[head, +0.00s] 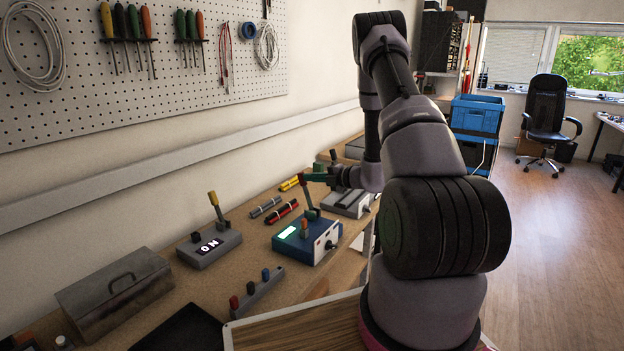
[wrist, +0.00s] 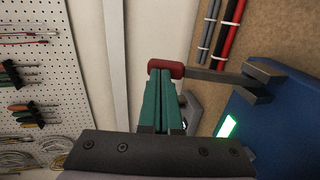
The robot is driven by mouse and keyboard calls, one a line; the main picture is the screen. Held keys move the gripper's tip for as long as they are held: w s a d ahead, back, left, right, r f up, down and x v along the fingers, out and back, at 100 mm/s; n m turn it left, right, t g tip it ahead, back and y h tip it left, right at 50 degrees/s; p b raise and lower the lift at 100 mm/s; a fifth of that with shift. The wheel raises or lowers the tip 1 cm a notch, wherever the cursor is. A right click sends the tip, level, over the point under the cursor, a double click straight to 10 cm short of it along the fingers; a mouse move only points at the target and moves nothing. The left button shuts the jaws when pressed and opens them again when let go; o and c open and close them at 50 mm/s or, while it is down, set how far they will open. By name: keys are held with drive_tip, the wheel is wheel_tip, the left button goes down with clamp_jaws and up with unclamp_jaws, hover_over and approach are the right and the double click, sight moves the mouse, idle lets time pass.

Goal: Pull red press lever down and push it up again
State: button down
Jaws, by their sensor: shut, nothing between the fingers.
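The press lever is a dark bar with a red grip (wrist: 166,68) at its end, mounted on a blue box (wrist: 275,105) with a lit green display. In the head view the blue box (head: 318,243) stands on the bench and the lever's dark bar (head: 308,199) rises from it, leaning slightly left. My gripper (head: 310,177) reaches in from the right to the top of the lever. Its green fingers are together, and in the wrist view the gripper (wrist: 162,80) has its tips right at the red grip. Nothing is between the fingers; whether they touch the grip I cannot tell.
A grey box with a yellow-handled lever (head: 214,199) stands left of the blue box. A strip with coloured knobs (head: 256,292) lies in front. A grey metal box (head: 115,295) is at the left. Bundled cables (head: 283,211) lie behind. A pegboard (head: 150,65) hangs above.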

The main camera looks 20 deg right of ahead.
drive_tip(key=shift+d, duration=0.1)
drive_tip(key=r+v, duration=0.1)
drive_tip(key=v, duration=1.2)
drive_tip(key=shift+s+r, duration=0.2)
drive_tip(key=shift+r, duration=0.25)
drive_tip(key=shift+d, duration=0.1)
drive_tip(key=s+a+r+n+g, duration=0.4)
drive_tip(key=s+a+r+n, duration=0.3)
drive_tip(key=n, duration=0.4)
drive_tip(key=s+a+r+n+g, duration=0.5)
drive_tip(key=a+r+n, duration=0.5)
drive_tip(key=n, duration=0.1)
drive_tip(key=s+r+n+t+h, duration=0.2)
drive_tip(key=s+r+n, duration=0.3)
drive_tip(key=n, duration=0.5)
drive_tip(key=s+d+r+n+t+h, duration=0.1)
drive_tip(key=s+r+n+t+h, duration=0.1)
drive_tip(key=s+r+n+h, duration=0.3)
drive_tip(key=s+n, duration=0.4)
drive_tip(key=n, duration=0.1)
